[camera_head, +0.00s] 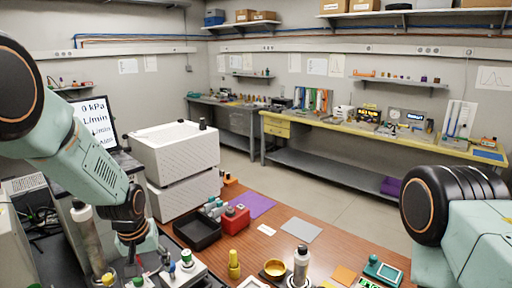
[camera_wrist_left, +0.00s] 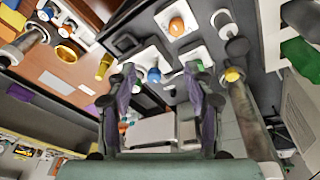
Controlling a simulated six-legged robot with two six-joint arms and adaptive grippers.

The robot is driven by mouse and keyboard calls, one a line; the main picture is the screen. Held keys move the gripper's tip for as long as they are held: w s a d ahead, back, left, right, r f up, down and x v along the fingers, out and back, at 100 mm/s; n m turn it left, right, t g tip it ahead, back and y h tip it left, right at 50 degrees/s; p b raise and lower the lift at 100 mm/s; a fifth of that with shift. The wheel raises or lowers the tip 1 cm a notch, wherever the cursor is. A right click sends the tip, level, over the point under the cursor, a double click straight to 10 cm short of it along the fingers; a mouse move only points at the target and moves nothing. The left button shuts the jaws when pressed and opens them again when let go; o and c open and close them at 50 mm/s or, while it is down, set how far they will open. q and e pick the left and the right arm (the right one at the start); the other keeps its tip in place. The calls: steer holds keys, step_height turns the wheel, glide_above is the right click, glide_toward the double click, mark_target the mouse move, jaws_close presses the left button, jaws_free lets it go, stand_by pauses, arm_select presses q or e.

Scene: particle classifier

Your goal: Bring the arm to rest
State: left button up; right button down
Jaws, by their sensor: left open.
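My left arm (camera_head: 95,165) comes in from the left and reaches down over the near left equipment. Its gripper (camera_head: 133,255) points down above the small valves and fittings there. In the left wrist view the gripper (camera_wrist_left: 159,74) has its two fingers spread apart with nothing held between them. A blue knob (camera_wrist_left: 154,75) shows in the gap behind the fingers; I cannot tell how close it is. Part of my right arm (camera_head: 470,215) shows at the right edge, but its gripper is out of view.
A black tray (camera_head: 197,232), a red block (camera_head: 236,219), a yellow fitting (camera_head: 234,264) and a brass bowl (camera_head: 275,269) are on the brown table. White stacked boxes (camera_head: 180,160) and a monitor (camera_head: 95,122) stand behind my left arm. Several knobbed valves and upright cylinders surround the gripper.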

arm_select(q)
steer(key=s+d+f+m+t+b, duration=0.1)
steer(key=s+f+b, duration=0.3)
steer(key=s+f, duration=0.45)
steer(key=s+d+f+m+b, duration=0.1)
steer(key=s+f+b, duration=0.45)
steer(key=f, duration=0.65)
steer(key=s+f+g+b, duration=0.1)
steer(key=s+f+b, duration=0.5)
steer(key=s+f, duration=0.3)
steer(key=s+f+g+b, duration=0.2)
steer(key=s+f+b, duration=0.3)
steer(key=s+f, duration=0.4)
steer(key=s, duration=0.6)
steer(key=shift+d+m+g+b, duration=0.15)
steer(key=shift+m+g+b, duration=0.15)
steer(key=shift+m+b, duration=0.1)
